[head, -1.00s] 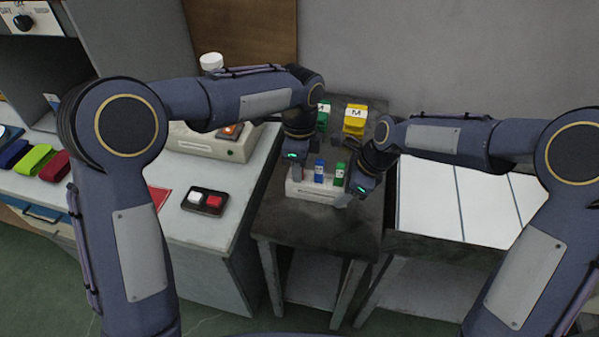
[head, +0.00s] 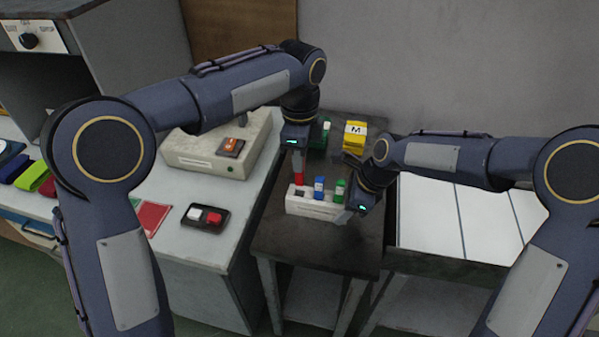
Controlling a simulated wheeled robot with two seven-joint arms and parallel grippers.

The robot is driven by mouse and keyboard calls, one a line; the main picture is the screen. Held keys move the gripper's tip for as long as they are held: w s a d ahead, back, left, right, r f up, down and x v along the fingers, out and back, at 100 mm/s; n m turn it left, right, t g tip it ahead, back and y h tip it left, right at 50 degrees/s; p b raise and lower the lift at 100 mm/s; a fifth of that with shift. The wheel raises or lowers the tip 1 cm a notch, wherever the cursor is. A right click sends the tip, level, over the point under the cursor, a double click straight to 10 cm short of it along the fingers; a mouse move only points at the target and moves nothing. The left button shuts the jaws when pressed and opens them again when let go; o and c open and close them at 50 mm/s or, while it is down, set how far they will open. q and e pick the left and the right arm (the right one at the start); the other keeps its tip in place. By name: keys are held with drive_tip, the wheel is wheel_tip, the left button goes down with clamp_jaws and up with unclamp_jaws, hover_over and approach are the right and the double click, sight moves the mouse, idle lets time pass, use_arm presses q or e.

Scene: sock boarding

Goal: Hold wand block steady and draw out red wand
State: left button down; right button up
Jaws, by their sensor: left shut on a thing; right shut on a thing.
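The wand block (head: 312,207) is a white block on the dark table. A blue wand (head: 319,187) and a green wand (head: 340,189) stand upright in it. A dark empty slot shows at its left. My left gripper (head: 297,158) is shut on the red wand (head: 298,172), which hangs upright over the left end of the block; its lower tip appears clear of the slot or just at it. My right gripper (head: 347,212) is shut on the right end of the block, and its fingers are partly hidden by the gripper body.
A green box (head: 322,139) and a yellow box marked M (head: 354,136) stand behind on the dark table (head: 290,240). A device with an orange switch (head: 210,158) and a two-button pad (head: 206,218) are on the left bench. White panels (head: 460,215) lie at right.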

use_arm(q)
drive_tip(key=shift+r, duration=1.15)
use_arm(e)
drive_tip(key=o, duration=1.2)
drive_tip(key=v, duration=1.2)
